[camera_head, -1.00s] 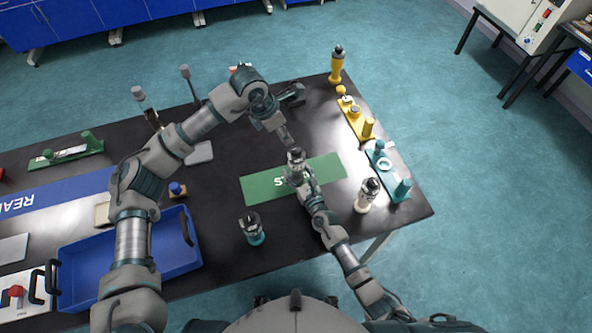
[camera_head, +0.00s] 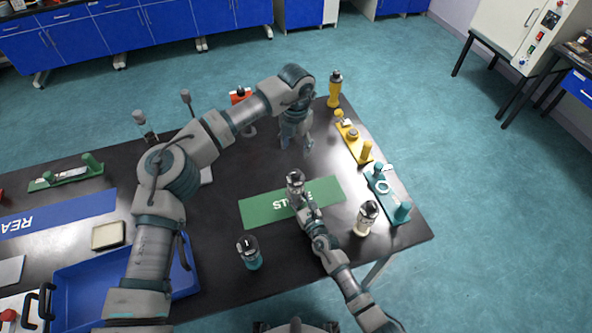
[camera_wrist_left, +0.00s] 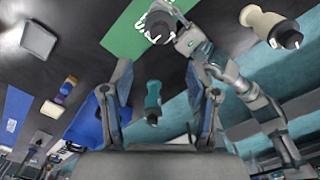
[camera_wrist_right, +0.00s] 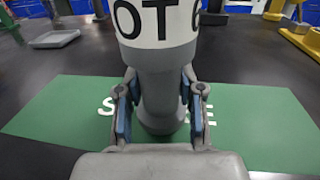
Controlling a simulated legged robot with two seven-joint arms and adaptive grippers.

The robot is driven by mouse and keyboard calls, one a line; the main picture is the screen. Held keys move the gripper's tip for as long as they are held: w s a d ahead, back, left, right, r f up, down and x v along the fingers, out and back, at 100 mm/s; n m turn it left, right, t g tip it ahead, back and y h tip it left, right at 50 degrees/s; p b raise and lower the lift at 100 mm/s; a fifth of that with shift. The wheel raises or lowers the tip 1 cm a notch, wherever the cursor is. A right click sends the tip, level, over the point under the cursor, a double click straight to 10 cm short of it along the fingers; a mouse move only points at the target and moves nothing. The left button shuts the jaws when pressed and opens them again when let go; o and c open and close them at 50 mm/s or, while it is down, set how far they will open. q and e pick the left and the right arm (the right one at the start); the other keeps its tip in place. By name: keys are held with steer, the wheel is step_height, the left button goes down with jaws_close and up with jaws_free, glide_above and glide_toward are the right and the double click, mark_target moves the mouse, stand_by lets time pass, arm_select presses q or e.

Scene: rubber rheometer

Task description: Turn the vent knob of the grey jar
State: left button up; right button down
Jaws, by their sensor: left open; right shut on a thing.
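The grey jar (camera_head: 295,187) stands upright at the green mat, with a dark knob (camera_head: 294,176) on top. My right gripper (camera_head: 302,204) is shut on the jar. The right wrist view shows the jar's narrow grey waist (camera_wrist_right: 160,85) between the fingers, below a white label; its knob is out of that view. My left gripper (camera_head: 295,142) is open and empty, pointing down behind the jar and apart from it. In the left wrist view the grey jar (camera_wrist_left: 158,24) lies beyond the open fingers, near the top edge.
The green mat (camera_head: 257,212) lies under the jar. A teal jar (camera_head: 250,254) stands at front left, a cream jar (camera_head: 366,218) at right and a yellow one (camera_head: 335,90) at the back. Yellow (camera_head: 354,143) and teal (camera_head: 383,194) fixtures line the right edge. A blue tray (camera_head: 82,283) is at left.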

mark_target(294, 172)
arm_select(q)
steer(key=f, duration=1)
steer(key=shift+a+f, duration=0.3)
steer(key=shift+a, duration=0.05)
steer(key=shift+d+f, duration=0.15)
steer(key=shift+f, duration=0.35)
steer(key=shift+d+f, duration=0.1)
steer(key=shift+d, duration=0.05)
steer(key=shift+a, duration=0.2)
jaws_close()
